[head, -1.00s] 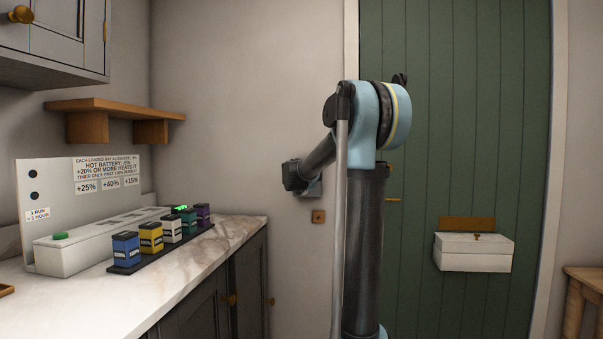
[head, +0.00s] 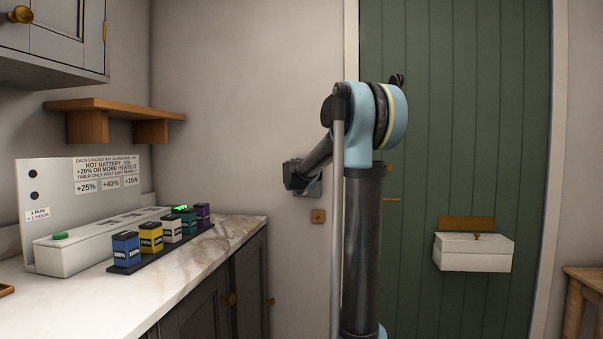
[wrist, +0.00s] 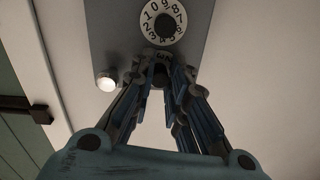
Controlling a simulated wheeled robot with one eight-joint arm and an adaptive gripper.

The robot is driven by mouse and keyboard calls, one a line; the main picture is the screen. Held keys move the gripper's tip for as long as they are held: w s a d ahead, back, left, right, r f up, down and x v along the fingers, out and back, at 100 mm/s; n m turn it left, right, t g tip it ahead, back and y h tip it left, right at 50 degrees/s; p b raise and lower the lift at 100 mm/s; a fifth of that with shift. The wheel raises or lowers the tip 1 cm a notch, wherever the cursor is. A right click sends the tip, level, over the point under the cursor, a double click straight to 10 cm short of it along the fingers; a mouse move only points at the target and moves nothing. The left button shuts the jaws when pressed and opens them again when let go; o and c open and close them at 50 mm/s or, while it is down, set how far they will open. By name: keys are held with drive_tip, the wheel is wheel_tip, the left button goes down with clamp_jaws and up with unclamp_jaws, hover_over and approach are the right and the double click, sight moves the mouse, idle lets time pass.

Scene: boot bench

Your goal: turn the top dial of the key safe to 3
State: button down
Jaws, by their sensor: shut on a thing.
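The key safe (wrist: 112,35) is a grey box on the pale wall. In the wrist view, a dial with a black knob and white number ring (wrist: 163,22) shows clear of the fingers. My gripper (wrist: 162,80) is shut on the other dial, the top one as the view appears turned over. Fingers hide nearly all of it; only a scrap of its marked ring (wrist: 163,56) shows, so its setting cannot be read. A small pale round knob or lamp (wrist: 106,83) is at the safe's corner. In the head view, my gripper (head: 296,176) is at the wall, partly behind my arm.
A green door (head: 455,120) with a white box (head: 473,252) stands right of my arm. A marble counter (head: 190,262) at left holds a charger (head: 85,248) and several coloured batteries. A small wooden square (head: 318,216) is on the wall below my gripper.

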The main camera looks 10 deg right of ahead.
drive_tip(key=shift+n, duration=0.4)
drive_tip(key=shift+s+f+n+h, duration=0.1)
drive_tip(key=shift+n+h, duration=0.2)
drive_tip(key=shift+n, duration=8.15)
drive_tip(key=shift+n+h, duration=0.3)
drive_tip(key=shift+n, duration=8.15)
drive_tip(key=c, duration=1.5)
unclamp_jaws()
drive_tip(key=shift+c, duration=0.2)
